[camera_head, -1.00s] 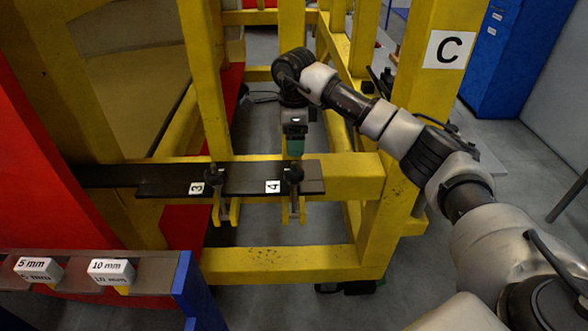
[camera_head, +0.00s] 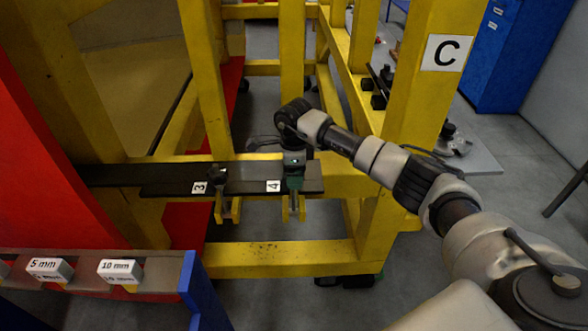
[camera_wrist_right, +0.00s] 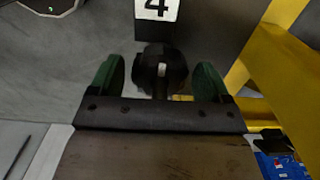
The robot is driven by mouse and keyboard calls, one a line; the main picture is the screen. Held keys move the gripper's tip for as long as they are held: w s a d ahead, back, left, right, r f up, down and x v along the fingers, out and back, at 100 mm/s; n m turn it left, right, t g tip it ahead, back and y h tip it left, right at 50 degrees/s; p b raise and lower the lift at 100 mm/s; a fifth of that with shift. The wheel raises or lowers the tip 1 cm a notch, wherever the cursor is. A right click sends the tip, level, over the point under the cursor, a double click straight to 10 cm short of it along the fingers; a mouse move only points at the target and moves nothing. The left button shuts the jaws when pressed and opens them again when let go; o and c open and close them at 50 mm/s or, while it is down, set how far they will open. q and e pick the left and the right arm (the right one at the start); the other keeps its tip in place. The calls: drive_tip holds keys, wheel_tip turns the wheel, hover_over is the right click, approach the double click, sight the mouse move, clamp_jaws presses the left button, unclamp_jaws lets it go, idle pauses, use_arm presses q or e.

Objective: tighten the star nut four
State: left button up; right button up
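Star nut four (camera_wrist_right: 160,68) is a black knob beside the white label 4 (camera_wrist_right: 157,9) in the right wrist view. My right gripper (camera_wrist_right: 157,80) has green fingertips, one on each side of the nut, with gaps showing. It is open around the nut, not closed on it. In the head view my right gripper (camera_head: 295,183) is down at the label 4 (camera_head: 273,186) on the black bar (camera_head: 245,180) and covers the nut. My left gripper is not in view.
Star nut three (camera_head: 219,180) sits to the left on the same bar, by its label 3 (camera_head: 199,188). A yellow frame (camera_head: 290,261) surrounds the bar, with a post labelled C (camera_head: 445,53) to the right. A holder with 5 mm (camera_head: 50,269) and 10 mm (camera_head: 120,270) blocks stands at the front left.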

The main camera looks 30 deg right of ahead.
drive_tip(key=c, duration=0.8)
drive_tip(key=shift+c, duration=0.2)
